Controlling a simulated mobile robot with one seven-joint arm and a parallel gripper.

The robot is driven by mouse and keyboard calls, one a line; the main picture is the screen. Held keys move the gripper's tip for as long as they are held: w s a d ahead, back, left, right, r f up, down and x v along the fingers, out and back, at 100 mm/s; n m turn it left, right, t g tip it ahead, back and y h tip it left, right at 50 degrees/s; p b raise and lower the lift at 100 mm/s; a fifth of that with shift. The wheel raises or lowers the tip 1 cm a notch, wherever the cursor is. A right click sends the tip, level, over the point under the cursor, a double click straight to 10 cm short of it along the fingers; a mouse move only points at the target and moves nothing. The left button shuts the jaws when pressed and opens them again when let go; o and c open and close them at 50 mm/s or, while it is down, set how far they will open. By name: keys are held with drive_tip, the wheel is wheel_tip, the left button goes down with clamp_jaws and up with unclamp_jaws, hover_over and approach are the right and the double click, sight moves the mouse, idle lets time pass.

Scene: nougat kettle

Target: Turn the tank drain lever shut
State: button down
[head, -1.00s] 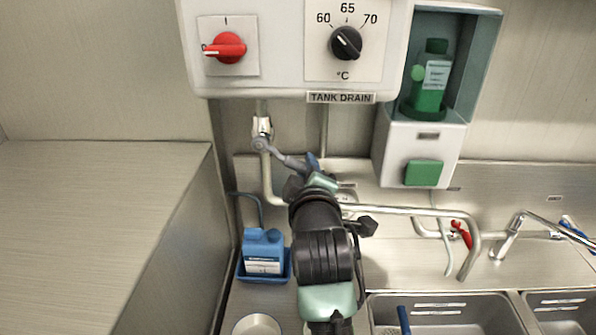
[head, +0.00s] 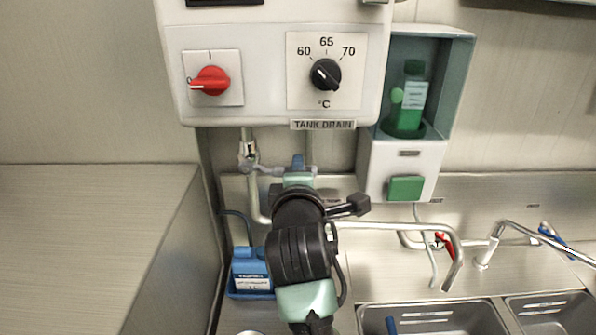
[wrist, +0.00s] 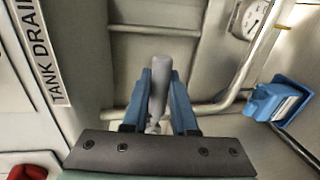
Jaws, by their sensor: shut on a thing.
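The tank drain lever (head: 268,170) is a grey handle on a small valve (head: 248,153) on a pipe beneath the TANK DRAIN label (head: 322,125). It runs about level from the valve to the right, across the pipe. My gripper (head: 298,163) is shut on its free end. In the wrist view the lever's rounded grey end (wrist: 158,95) stands between the two blue fingers of my gripper (wrist: 160,80). My arm hides part of the pipework below.
A white control box with a red switch (head: 210,81) and a temperature knob (head: 325,74) hangs just above. A green-bottle dispenser (head: 405,160) is to the right. A blue canister (head: 250,265) stands below left. A faucet (head: 490,248) and sinks are at right.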

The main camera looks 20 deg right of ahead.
drive_tip(key=shift+r, duration=0.1)
drive_tip(key=c, duration=0.7)
unclamp_jaws()
drive_tip(key=b+v, duration=0.4)
drive_tip(key=v, duration=0.9)
